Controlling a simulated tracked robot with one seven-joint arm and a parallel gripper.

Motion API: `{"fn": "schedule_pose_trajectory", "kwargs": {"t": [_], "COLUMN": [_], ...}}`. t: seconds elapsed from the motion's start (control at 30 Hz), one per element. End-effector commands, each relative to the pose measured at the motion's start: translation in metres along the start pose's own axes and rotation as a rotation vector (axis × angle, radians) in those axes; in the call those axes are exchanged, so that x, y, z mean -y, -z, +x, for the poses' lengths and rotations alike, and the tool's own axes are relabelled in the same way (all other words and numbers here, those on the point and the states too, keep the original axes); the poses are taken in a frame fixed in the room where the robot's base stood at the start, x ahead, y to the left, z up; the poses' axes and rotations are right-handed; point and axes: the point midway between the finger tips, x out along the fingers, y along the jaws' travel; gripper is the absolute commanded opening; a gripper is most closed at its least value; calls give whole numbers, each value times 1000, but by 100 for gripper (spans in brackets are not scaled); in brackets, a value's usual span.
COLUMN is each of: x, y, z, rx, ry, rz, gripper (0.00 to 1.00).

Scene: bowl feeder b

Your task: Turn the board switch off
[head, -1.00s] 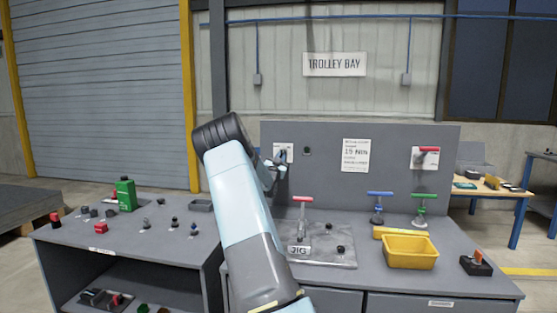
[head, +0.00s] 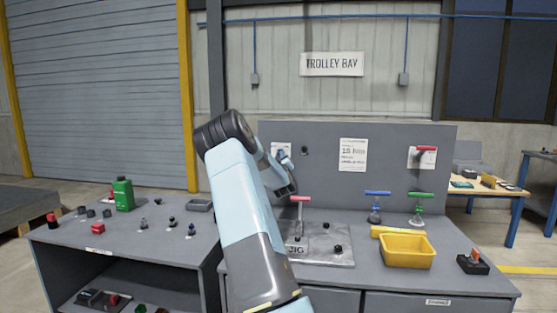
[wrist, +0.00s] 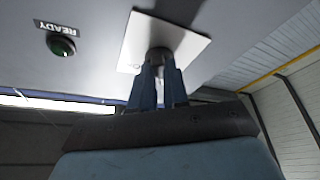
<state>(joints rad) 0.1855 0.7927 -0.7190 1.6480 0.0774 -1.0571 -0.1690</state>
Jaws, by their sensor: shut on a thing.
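The grey upright board (head: 386,150) stands at the back of the bench. A white plate (wrist: 145,28) with a dark switch (wrist: 158,54) is on its left side. In the wrist view my gripper (wrist: 159,72) is shut on this switch, its two blue-grey fingers on either side of it. The fingers hide much of the switch, so its setting cannot be told. In the head view only the plate's upper part (head: 280,146) shows, and my wrist covers the switch.
A round green lamp (wrist: 61,46) marked READY sits beside the plate. A red-handled fitting (head: 426,149) is at the board's right. Below stand a red T-handle (head: 300,199) on the jig plate, blue (head: 377,193) and green (head: 422,195) T-handles, and a yellow bin (head: 407,251).

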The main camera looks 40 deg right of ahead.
Motion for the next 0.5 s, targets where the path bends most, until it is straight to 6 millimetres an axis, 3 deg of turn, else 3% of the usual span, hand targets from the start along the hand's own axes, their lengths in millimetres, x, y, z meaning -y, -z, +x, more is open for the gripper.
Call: {"fn": "schedule_pose_trajectory", "kwargs": {"t": [0.03, 0.5], "x": [-8, -9], "y": [6, 6], "z": [4, 4], "rx": [-12, -12], "ry": [0, 67], "rz": [-29, -190], "gripper": [0, 0]}}
